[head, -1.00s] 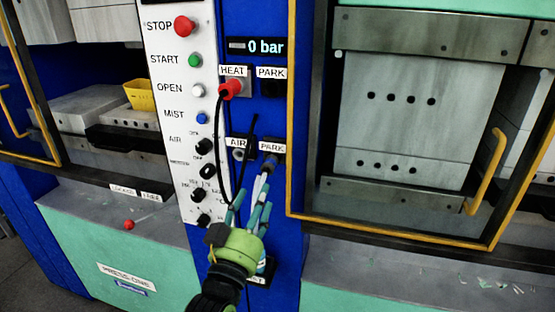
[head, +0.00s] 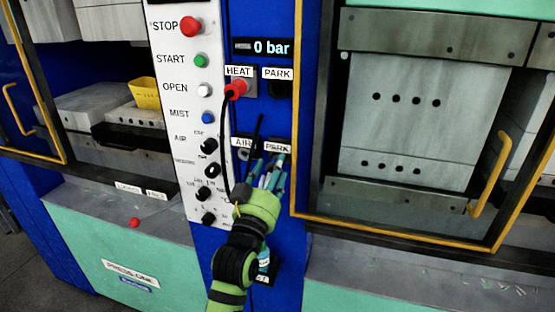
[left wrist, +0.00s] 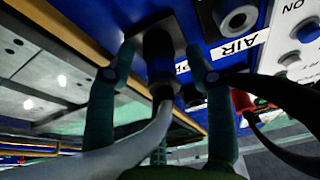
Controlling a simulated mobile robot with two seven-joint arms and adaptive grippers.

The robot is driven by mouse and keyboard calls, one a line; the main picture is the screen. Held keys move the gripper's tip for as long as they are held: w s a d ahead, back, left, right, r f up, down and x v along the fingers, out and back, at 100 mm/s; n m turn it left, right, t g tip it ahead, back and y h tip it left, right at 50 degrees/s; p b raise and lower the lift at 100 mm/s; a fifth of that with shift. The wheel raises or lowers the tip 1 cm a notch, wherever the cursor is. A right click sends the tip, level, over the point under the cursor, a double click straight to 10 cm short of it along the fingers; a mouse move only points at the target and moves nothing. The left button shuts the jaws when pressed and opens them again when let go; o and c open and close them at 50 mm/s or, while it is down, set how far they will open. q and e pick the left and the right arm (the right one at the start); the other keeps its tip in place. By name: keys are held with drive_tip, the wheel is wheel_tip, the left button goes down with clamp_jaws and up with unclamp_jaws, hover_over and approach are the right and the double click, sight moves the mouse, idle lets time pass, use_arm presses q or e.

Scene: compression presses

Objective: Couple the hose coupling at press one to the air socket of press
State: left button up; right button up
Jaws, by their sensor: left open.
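The hose coupling (left wrist: 162,62) is a dark cylinder with a pale hose, seated in the lower parking socket, beside the PARK label (head: 277,148). My left gripper (head: 268,172) reaches up to it from below. In the left wrist view the two teal fingers of this gripper (left wrist: 162,78) stand apart, one on each side of the coupling, with visible gaps. The air socket (left wrist: 238,18) is a round metal port under the AIR label (left wrist: 237,47); it looks empty. My right gripper is not in view.
A red plug (head: 237,88) with a black cable sits at HEAT; the cable hangs close to my left fingers. The display (head: 262,47) reads 0 bar. A white button panel (head: 190,120) is to the left, a yellow-framed press door (head: 300,130) to the right.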

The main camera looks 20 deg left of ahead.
sight(269, 176)
use_arm(q)
drive_tip(key=shift+c, duration=0.4)
clamp_jaws()
drive_tip(key=shift+s, duration=0.2)
drive_tip(key=shift+s+f, duration=0.1)
drive_tip(key=shift+s+p, duration=0.5)
drive_tip(key=shift+s, duration=0.1)
drive_tip(key=shift+s, duration=0.3)
drive_tip(key=shift+s+p, duration=0.3)
drive_tip(key=shift+s+a, duration=0.1)
drive_tip(key=shift+s, duration=0.2)
